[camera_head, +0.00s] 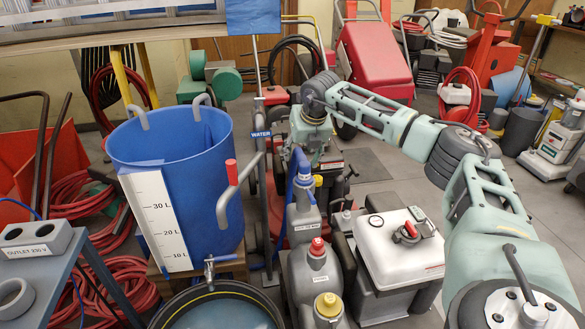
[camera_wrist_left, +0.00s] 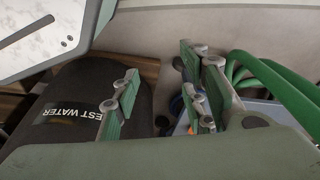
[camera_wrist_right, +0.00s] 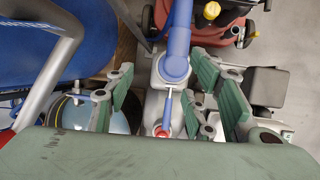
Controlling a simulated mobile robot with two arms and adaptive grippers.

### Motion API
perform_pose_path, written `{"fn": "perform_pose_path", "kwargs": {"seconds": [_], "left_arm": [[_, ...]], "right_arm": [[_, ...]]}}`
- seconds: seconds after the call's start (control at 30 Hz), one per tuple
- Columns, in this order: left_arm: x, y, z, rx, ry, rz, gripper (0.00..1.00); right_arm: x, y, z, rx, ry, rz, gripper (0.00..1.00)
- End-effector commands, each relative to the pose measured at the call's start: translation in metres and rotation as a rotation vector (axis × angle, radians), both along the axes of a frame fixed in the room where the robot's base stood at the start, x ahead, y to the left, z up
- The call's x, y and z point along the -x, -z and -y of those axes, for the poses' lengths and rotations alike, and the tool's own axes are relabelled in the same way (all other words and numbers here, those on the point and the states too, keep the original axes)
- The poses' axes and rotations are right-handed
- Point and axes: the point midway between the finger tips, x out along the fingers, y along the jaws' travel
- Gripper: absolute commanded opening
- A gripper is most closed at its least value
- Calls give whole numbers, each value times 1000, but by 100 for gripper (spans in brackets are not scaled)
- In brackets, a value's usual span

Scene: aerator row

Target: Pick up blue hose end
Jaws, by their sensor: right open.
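In the right wrist view the blue hose end (camera_wrist_right: 174,66) shows as a thick bent blue tube between my fingers, with a thin rod running toward a red cap. My right gripper (camera_head: 306,152) points down at it in the head view, partly hidden by its own wrist. In the right wrist view my right gripper (camera_wrist_right: 168,100) is open, with fingers on both sides of the tube. My left gripper (camera_wrist_left: 160,100) is open and empty, outside the head view.
A blue tub (camera_head: 180,150) with a litre scale stands left of the hose. Grey canisters (camera_head: 315,270) and a white tank (camera_head: 398,245) crowd the near side. A red machine (camera_wrist_right: 225,20) stands beyond. A dark container (camera_wrist_left: 85,100) and green hoses (camera_wrist_left: 270,75) are near my left gripper.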

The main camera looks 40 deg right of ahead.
Motion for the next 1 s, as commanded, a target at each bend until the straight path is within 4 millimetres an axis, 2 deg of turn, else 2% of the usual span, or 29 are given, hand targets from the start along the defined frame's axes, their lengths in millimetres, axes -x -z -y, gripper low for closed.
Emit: {"fn": "perform_pose_path", "kwargs": {"seconds": [0.07,0.17,0.33,0.7,1.0], "left_arm": [[0,1,0,0,0,0,40],[1,4,0,0,0,-3,40],[3,2,1,0,0,-13,40],[-8,-28,3,4,-2,12,40],[-10,-32,2,3,-3,14,40]], "right_arm": [[13,6,10,42,15,-46,49],[18,13,15,62,22,-70,49],[12,30,19,63,23,-70,49],[-5,76,29,60,22,-69,49],[-7,80,30,61,21,-67,49]]}}
